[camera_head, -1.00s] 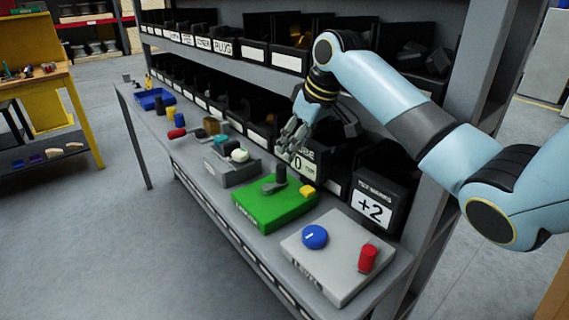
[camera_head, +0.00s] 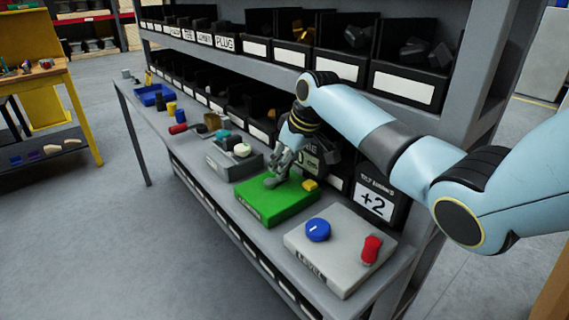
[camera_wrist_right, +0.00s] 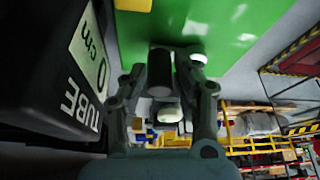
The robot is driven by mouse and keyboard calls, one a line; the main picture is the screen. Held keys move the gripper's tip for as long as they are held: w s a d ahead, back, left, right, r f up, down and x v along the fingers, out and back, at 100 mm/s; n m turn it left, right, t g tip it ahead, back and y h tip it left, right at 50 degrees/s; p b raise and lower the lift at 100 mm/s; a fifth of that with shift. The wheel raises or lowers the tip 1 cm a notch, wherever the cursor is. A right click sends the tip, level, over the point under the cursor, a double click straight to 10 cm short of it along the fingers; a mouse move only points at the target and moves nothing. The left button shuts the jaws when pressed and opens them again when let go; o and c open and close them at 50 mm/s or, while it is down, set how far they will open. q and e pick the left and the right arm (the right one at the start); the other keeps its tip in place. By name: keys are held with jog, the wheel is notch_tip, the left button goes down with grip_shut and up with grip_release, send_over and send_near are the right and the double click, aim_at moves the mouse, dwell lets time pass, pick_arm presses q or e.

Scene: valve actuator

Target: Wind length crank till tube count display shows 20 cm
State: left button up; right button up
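The length crank is on a green box (camera_head: 285,206); its grey arm (camera_head: 271,183) shows low beside my fingers in the head view. My right gripper (camera_head: 283,168) points down over it. In the right wrist view the crank's dark upright handle (camera_wrist_right: 160,72) stands between the two fingers of the gripper (camera_wrist_right: 166,68), with a gap visible on each side. The gripper looks open around the handle. The black tube display (camera_wrist_right: 75,75) reads 0 cm in the wrist view; in the head view the display (camera_head: 312,158) is partly hidden by my gripper. My left gripper is not in view.
A yellow block (camera_head: 311,185) sits on the green box. To the right is a grey panel (camera_head: 325,262) with a blue knob (camera_head: 318,230) and a red handle (camera_head: 371,250). A display reading +2 (camera_head: 375,203) stands behind. Shelf bins (camera_head: 405,88) are close above and behind the arm.

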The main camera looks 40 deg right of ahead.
jog(key=c, duration=0.4)
grip_shut()
